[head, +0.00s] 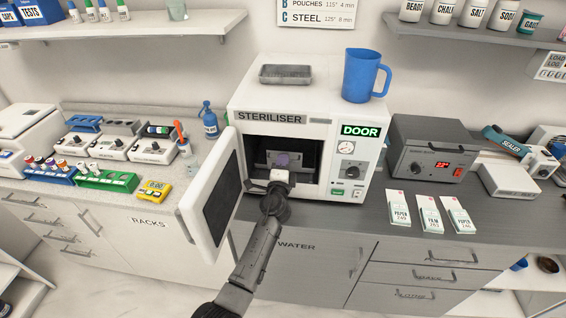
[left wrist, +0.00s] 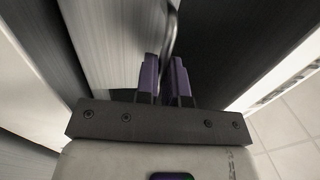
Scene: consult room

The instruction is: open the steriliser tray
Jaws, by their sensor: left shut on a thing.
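The white steriliser (head: 310,108) stands on the counter with its door (head: 214,190) swung wide open to the left. Its dark chamber is exposed, and a grey tray (head: 262,160) shows inside it, partly hidden by my gripper. My left gripper (head: 283,160) reaches up to the opening, its purple fingers in front of the tray. In the left wrist view the fingers (left wrist: 164,80) are shut on a thin, dark curved handle (left wrist: 171,35). The tray looks to be inside the chamber; how far in is hard to tell. My right gripper is not in view.
A blue mug (head: 361,76) and a metal tray (head: 285,74) sit on top of the steriliser. A grey box with a red display (head: 430,148) stands to its right, with several cards in front. A yellow device (head: 155,191) lies left of the open door.

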